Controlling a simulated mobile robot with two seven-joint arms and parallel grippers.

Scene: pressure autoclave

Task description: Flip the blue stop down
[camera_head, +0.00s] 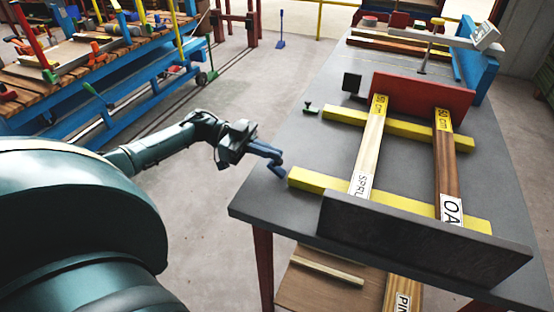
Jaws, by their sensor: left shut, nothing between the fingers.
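My left gripper (278,167) comes in from the left and is shut and empty. I cannot tell for sure which blue part is the stop. A blue upright piece (123,26) stands at the roller bench at the back left, well away from the gripper. A blue upright (281,30) with a flat foot stands on the floor behind the table. My right gripper is not in view.
A spruce board (370,145) and an oak board (446,165) lie across yellow bars on the table, between a red block (422,95) and a dark front plate (420,240). A blue machine (478,62) stands at the far right. Floor left of the table is clear.

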